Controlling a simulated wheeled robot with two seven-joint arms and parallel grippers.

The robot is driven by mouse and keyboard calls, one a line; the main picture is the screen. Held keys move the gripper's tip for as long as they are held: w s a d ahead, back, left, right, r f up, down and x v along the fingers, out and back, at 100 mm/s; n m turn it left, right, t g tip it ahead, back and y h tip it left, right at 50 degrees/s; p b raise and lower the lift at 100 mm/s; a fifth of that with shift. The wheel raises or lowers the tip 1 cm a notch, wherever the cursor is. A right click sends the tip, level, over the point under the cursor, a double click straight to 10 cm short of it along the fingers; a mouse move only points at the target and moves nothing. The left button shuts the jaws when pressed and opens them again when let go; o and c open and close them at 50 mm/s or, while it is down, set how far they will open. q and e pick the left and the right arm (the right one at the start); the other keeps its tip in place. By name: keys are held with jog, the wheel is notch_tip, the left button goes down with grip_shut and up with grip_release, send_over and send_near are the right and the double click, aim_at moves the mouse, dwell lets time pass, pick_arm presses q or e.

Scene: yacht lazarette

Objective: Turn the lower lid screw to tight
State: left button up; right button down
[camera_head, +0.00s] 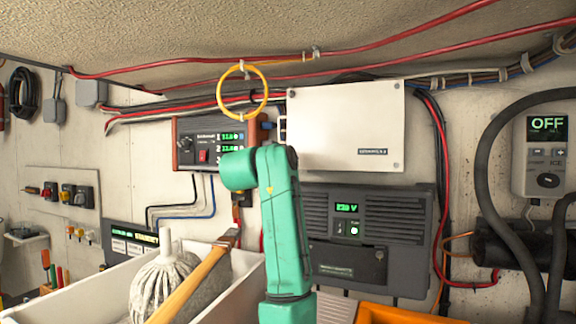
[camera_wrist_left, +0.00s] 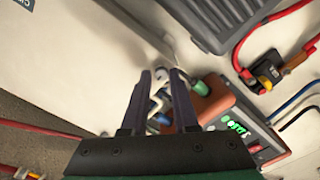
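A cream box with a flat lid (camera_head: 345,125) is on the wall in the head view, with small dark screw heads at visible corners. One is at its lower right (camera_head: 396,164). My left arm covers its lower left corner. My left gripper's fingers are hidden behind my arm in the head view. In the left wrist view, my left gripper (camera_wrist_left: 161,72) has its two dark fingers apart, with white and blue fittings (camera_wrist_left: 158,92) showing between and beyond them. I cannot tell whether they touch. The pale lid (camera_wrist_left: 75,60) fills the left of that view. My right gripper is not in view.
A meter box with green digits (camera_head: 205,143) is left of the lid. A yellow ring (camera_head: 243,92) hangs above. A dark 230 V unit (camera_head: 375,235) is below. A white bin (camera_head: 100,290) holds a mop and a hammer. Red cables run along the ceiling.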

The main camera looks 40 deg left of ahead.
pick_arm(q)
jog(key=shift+o, duration=1.2)
jog(key=shift+w, duration=0.1)
jog(key=shift+f, duration=0.1)
jog(key=b+v, duration=0.7)
jog(key=v, duration=0.7)
jog(key=shift+s, duration=0.3)
